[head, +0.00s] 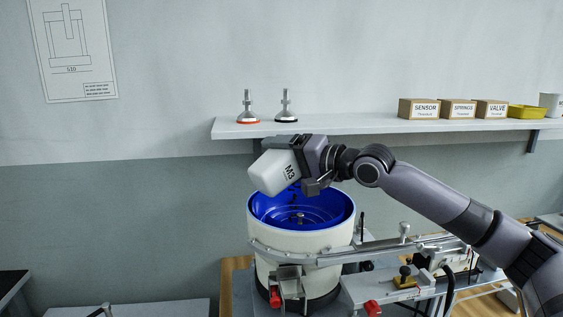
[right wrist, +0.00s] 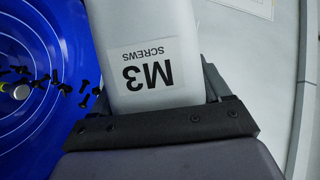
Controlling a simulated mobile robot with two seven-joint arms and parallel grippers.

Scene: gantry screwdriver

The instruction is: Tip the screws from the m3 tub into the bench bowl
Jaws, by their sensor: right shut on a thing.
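The white M3 tub (head: 273,173) is tilted steeply over the bench bowl in the head view. Its printed label shows upside down in the right wrist view (right wrist: 150,70). My right gripper (head: 309,163) is shut on the tub, above the bowl's rim. The bench bowl (head: 262,235) is a round cream drum with a blue stepped inside. Several black screws (right wrist: 66,88) show against the blue in the right wrist view, beside the tub; some look to be in mid-air. The tub's mouth and inside are hidden. My left gripper is not in view.
A metal rail (head: 400,246) and fittings run right from the bowl. The space left of the bowl is clear.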

